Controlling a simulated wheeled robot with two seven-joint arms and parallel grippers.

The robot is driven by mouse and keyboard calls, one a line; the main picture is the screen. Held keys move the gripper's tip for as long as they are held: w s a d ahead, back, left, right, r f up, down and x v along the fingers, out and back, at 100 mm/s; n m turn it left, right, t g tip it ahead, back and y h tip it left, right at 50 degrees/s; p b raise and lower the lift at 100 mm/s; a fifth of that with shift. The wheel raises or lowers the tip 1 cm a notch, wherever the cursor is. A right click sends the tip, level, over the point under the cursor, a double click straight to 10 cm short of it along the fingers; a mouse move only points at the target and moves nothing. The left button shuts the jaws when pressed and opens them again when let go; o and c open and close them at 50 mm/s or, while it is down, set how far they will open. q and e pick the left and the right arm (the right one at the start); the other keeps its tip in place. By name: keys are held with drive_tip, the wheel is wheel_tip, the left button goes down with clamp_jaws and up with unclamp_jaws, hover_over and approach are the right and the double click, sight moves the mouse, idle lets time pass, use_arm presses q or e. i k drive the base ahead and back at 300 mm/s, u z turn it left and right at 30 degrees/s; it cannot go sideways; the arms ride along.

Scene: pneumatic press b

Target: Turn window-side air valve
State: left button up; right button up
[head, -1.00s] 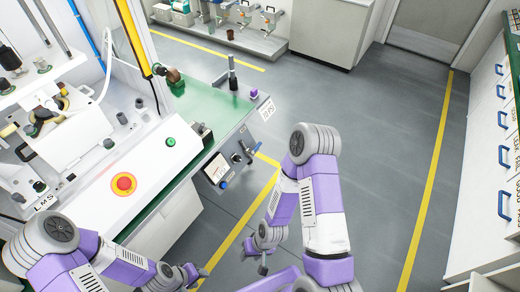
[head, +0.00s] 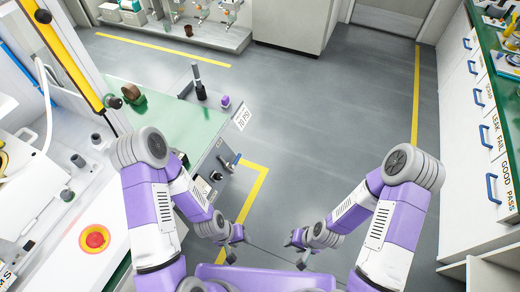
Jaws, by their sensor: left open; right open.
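A metal lever valve (head: 230,162) sits on the end panel of the green-topped bench, with a blue tip on its handle. A dark round knob (head: 216,176) is beside it on the same panel. Part of that panel is hidden behind my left arm. My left gripper (head: 240,237) is open and empty, low in front of the bench and below the valve, apart from it. My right gripper (head: 294,242) is open and empty, further right over the floor, away from the bench. I cannot tell from this view which valve is the window-side one.
A red emergency button (head: 95,239) is at lower left. Drawer cabinets (head: 478,110) line the right. The grey floor (head: 330,110) between is clear.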

sight(232, 167)
drive_tip(key=u, duration=0.3)
drive_tip(key=i, duration=0.95)
drive_tip(key=u, duration=0.8)
